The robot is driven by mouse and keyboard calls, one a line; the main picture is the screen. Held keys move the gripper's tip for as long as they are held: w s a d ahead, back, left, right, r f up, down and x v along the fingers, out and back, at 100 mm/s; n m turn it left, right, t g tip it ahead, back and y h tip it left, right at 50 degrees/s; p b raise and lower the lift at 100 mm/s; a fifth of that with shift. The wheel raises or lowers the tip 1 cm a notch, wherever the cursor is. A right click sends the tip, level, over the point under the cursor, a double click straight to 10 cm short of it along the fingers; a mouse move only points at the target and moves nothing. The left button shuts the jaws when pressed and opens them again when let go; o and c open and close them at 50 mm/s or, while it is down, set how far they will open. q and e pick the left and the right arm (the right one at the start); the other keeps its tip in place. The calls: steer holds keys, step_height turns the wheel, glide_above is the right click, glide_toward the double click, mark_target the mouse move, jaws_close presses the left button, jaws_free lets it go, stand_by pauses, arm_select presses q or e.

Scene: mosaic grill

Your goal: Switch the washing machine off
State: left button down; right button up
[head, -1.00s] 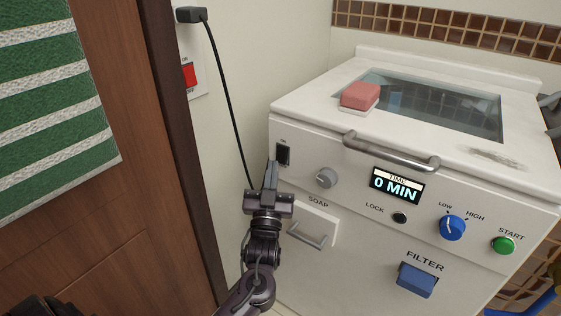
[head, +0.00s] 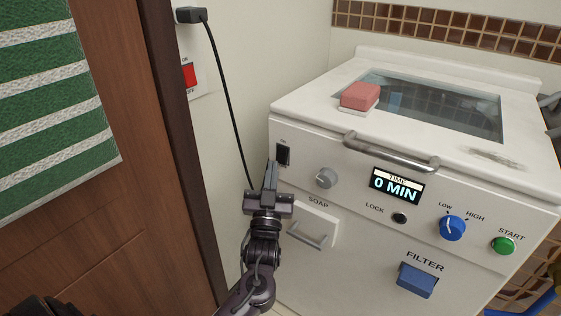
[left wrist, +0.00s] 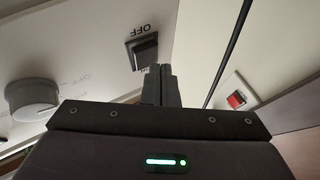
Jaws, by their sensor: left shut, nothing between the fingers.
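The white washing machine (head: 345,265) stands at the right in the head view, its display (head: 397,185) reading 0 MIN. Its black rocker switch (head: 283,154) is at the upper left of the front panel. The switch also shows in the left wrist view (left wrist: 145,52), beside the word OFF. My left gripper (head: 271,168) is shut and empty, its tips just below and beside the switch. In the left wrist view the fingertips (left wrist: 160,72) overlap the switch's edge; I cannot tell whether they touch it. My right gripper is not in view.
A grey knob (head: 327,177), the soap drawer (head: 312,228) and the lid handle (head: 391,152) are close to the right. A red wall switch (head: 189,75) and a black cord (head: 233,110) are at the left.

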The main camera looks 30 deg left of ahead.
arm_select(q)
steer(key=shift+w, duration=0.1)
stand_by(0.6)
steer(key=shift+w, duration=0.3)
steer(key=shift+w+f, duration=0.1)
steer(key=shift+w, duration=0.25)
stand_by(0.5)
steer(key=shift+s, duration=0.1)
steer(key=shift+s+p, duration=0.45)
steer(key=shift+s, duration=0.25)
steer(key=s+p, duration=0.1)
steer(key=s, duration=0.1)
steer(key=s+r+p, duration=0.1)
steer(key=s+p, duration=0.1)
steer(key=s, duration=0.1)
steer(key=shift+a, duration=0.15)
